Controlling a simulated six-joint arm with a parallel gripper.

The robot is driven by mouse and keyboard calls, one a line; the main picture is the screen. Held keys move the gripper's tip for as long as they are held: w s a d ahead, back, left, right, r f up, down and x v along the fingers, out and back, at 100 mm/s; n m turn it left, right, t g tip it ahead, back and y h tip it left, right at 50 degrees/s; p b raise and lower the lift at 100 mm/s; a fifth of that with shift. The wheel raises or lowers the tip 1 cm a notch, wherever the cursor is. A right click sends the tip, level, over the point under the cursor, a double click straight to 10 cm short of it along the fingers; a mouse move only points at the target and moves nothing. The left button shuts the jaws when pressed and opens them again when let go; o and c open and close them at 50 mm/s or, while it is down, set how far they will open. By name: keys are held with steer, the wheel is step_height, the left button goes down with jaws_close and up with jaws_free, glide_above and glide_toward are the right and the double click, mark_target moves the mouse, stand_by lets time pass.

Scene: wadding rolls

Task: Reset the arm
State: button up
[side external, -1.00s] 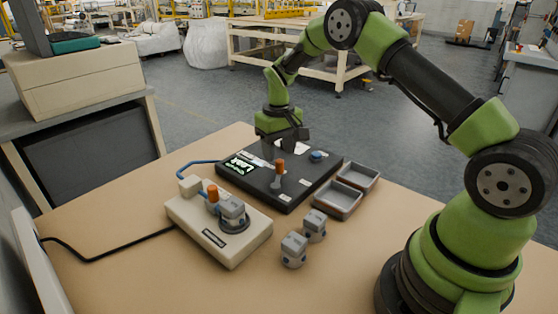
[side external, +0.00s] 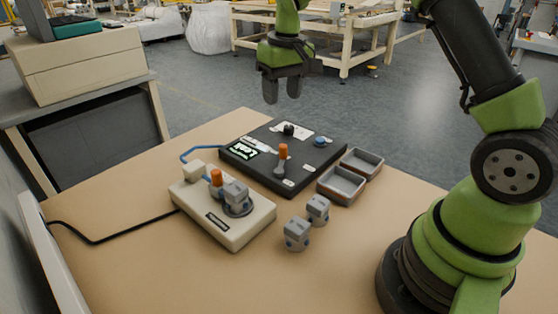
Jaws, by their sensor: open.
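My gripper (side external: 282,90) hangs in the air above the far side of the table, fingers pointing down, with a clear gap between them and nothing held. Below it, well apart, lies a black panel (side external: 262,183) with a lit green display (side external: 244,151), an orange-topped post (side external: 283,158), a blue button (side external: 320,142) and a small dark piece (side external: 289,130) on a white patch. The top of my arm is cut off by the upper picture edge.
A beige device (side external: 207,227) with a grey block (side external: 236,194) and orange knob stands at the left front. Two grey blocks (side external: 296,234) (side external: 318,208) and two small trays (side external: 342,186) (side external: 361,163) sit to the right. The table front (side external: 190,277) is bare.

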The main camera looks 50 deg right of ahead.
steer(key=s+a+r+t, duration=0.4)
steer(key=s+a+r, duration=0.3)
steer(key=s+r, duration=0.5)
steer(key=s+a+m+t+y, duration=0.1)
steer(key=s+a+t+y, duration=0.1)
steer(key=s, duration=0.9)
steer(key=shift+s+a+f, duration=0.25)
steer(key=shift+a+f, duration=0.1)
